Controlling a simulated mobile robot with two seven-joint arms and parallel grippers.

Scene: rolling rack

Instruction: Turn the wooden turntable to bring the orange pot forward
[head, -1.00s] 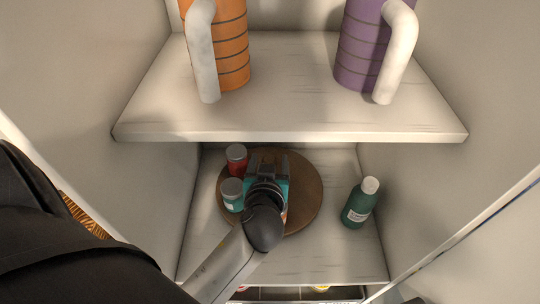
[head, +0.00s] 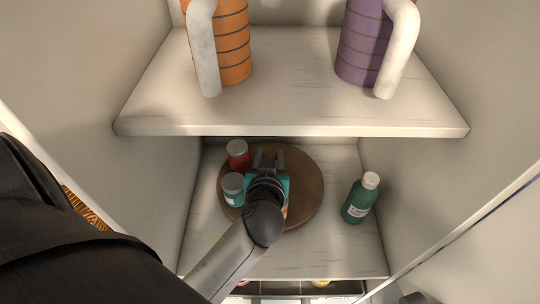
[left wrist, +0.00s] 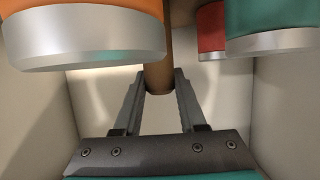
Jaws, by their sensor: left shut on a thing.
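The round wooden turntable (head: 308,190) lies on the lower shelf. A red pot (head: 238,160) and a teal pot (head: 233,195), both with silver lids, stand at its left side. My left gripper (head: 269,157) is over the turntable and hides its middle. In the left wrist view the gripper (left wrist: 158,92) is shut on a brown wooden post (left wrist: 158,76). The orange pot (left wrist: 85,22) is at the upper left there, beside the fingers. In the head view my gripper mostly hides it. The red pot (left wrist: 211,28) and teal pot (left wrist: 270,18) are at the upper right. My right gripper is not in view.
A green bottle (head: 356,207) with a white cap stands right of the turntable. The upper shelf (head: 285,120) overhangs the back and carries an orange mug (head: 230,50) and a purple mug (head: 358,45). Side walls close in left and right. The shelf's front right is clear.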

